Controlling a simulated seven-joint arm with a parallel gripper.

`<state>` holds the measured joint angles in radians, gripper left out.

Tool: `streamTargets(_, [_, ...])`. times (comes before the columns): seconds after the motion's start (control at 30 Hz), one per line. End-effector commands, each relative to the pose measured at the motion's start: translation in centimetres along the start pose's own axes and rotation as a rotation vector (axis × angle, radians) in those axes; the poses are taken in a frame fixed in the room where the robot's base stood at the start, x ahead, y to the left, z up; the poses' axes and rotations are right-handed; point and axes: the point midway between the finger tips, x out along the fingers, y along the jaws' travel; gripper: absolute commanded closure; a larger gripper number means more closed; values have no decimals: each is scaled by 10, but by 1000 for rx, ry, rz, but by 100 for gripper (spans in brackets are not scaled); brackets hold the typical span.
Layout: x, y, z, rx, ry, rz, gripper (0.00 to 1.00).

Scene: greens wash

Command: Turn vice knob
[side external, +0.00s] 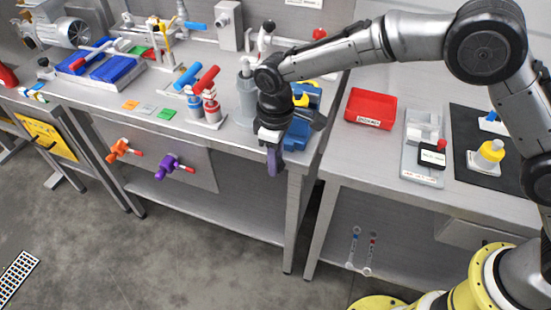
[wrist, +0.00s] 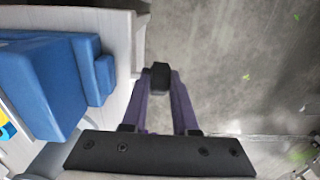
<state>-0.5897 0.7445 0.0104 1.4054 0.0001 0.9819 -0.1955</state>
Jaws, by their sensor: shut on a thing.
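The blue vice (side external: 298,136) sits at the front right corner of the left bench, partly hidden behind my arm. It also shows at the left of the wrist view (wrist: 45,85). My gripper (side external: 273,172) points down just past the bench's front edge, in front of the vice. In the wrist view its purple fingers close in on a small black block (wrist: 160,76), which looks like the end of the vice knob. The fingers are shut on it. Any link between this block and the vice is hidden. The knob cannot be made out in the side view.
Red and blue bottles (side external: 211,104) and a grey cylinder (side external: 246,92) stand left of the vice. A red bin (side external: 371,108) sits on the right bench. The floor (side external: 215,260) below the gripper is open, with a gap between the benches.

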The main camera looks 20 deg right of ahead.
Motion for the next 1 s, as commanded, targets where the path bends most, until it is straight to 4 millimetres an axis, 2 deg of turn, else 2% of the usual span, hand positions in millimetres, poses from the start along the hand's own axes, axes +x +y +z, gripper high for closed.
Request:
streamTargets(0.33, [-1,0,1,1,48,0,100])
streamTargets(1.0, [0,0,6,1,406,2,100])
